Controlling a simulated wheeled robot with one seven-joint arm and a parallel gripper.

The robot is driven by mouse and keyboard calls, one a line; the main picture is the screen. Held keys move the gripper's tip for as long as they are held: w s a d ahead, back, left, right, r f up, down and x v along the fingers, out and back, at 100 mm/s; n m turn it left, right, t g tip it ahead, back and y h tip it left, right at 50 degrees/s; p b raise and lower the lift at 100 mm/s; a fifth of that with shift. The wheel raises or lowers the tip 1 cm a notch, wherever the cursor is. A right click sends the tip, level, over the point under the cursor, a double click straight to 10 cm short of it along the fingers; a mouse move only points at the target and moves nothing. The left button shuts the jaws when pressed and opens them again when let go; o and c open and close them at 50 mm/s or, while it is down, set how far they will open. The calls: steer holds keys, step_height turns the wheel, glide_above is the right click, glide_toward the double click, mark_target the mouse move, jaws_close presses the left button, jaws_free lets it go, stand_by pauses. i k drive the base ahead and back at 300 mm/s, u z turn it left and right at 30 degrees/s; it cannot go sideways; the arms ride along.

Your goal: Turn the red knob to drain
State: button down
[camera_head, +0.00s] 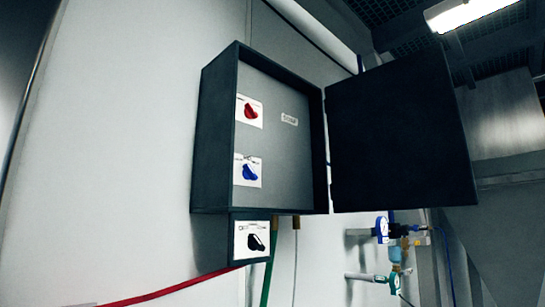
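The red knob (250,111) sits on a white plate in the upper left of the open dark control box (222,130), in the head view. Small lettering on its plate is too small to read. A blue knob (250,173) sits on its own white plate below it. A black knob (256,242) is on a white plate on a smaller dark box under the main one. My gripper is not in this view.
The box door (400,130) stands open to the right. A red hose (170,288) and a green hose (268,270) run below the box. Gauges and valves (393,240) are at the lower right. The white wall (120,150) left of the box is clear.

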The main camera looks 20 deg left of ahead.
mark_target(250, 112)
steer(key=u, duration=1.3)
steer(key=k, duration=0.75)
steer(key=u, duration=0.9)
steer(key=i, duration=0.8)
steer(key=z, duration=0.5)
